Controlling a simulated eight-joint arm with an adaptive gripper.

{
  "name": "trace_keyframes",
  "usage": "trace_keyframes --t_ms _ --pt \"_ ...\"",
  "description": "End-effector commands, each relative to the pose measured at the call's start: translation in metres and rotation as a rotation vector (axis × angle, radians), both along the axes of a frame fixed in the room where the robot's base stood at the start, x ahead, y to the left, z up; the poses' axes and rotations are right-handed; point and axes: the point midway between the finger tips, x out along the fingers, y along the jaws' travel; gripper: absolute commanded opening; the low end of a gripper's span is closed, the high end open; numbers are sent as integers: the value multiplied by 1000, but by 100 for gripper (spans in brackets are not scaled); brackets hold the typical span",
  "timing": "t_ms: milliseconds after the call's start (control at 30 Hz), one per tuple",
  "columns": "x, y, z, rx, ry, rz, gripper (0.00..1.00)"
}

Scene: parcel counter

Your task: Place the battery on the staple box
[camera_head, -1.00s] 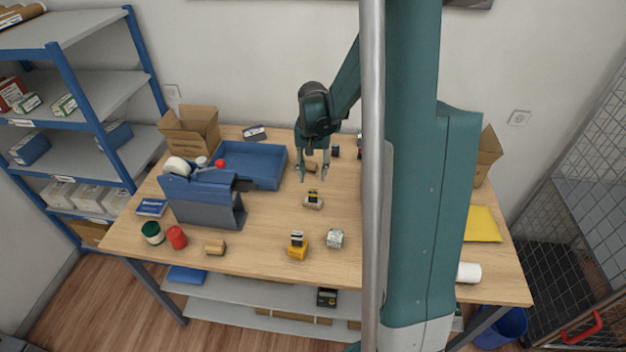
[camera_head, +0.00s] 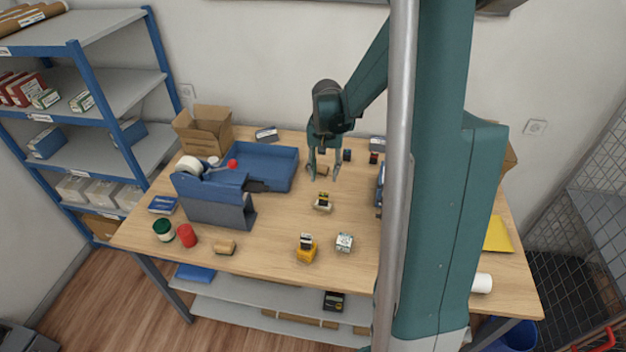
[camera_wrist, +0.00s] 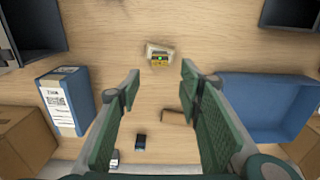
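My gripper (camera_head: 323,175) is open and empty above the middle of the table. In the wrist view its two fingers (camera_wrist: 160,72) stand well apart with wood between them. A small black-and-yellow block (camera_head: 323,196), perhaps the battery, sits on a pale low object in front of my gripper; the pair also shows in the wrist view (camera_wrist: 159,58). A small dark block (camera_head: 347,155) stands behind and right of my gripper, also in the wrist view (camera_wrist: 139,143). I cannot tell for sure which item is the battery or the staple box; a flat blue labelled box (camera_head: 162,205) lies at the left.
A blue tray (camera_head: 283,184) and a grey-blue holder (camera_head: 221,214) stand at the left. A brown block (camera_head: 322,170) lies near my gripper. A yellow item (camera_head: 307,254) and a white patterned cube (camera_head: 344,243) stand in front. A blue box (camera_wrist: 62,101) shows in the wrist view.

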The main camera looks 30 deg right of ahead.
Motion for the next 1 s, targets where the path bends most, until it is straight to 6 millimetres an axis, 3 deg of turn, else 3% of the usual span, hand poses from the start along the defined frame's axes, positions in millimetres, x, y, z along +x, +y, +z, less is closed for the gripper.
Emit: trace_keyframes --t_ms 333,1000 --pt "-6 24 27 -18 -37 53 36" --pt "-46 120 117 -89 -197 274 36"
